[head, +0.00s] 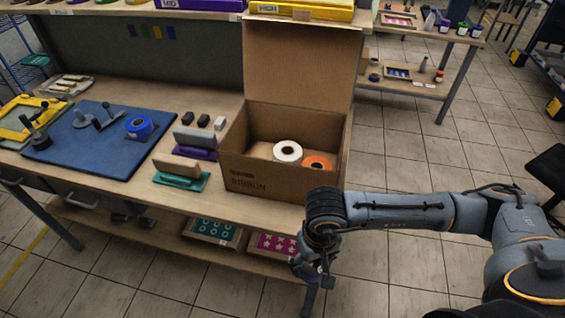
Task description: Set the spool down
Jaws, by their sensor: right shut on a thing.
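A white spool (287,152) and an orange spool (318,163) sit inside the open cardboard box (262,180) on the table. A blue spool (139,127) lies on the blue mat (70,150) at the left. My right gripper (314,270) hangs in front of the table's front edge, below the box's right front corner, apart from these spools. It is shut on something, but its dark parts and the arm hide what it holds. My left gripper is out of the frame.
Squeegee-like tools with purple and green bases (181,181) stand between the mat and the box. Small dark blocks (203,120) lie behind them. Trays with teal and magenta pieces (275,243) rest on the lower shelf. A strip of bare tabletop (135,195) runs along the front.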

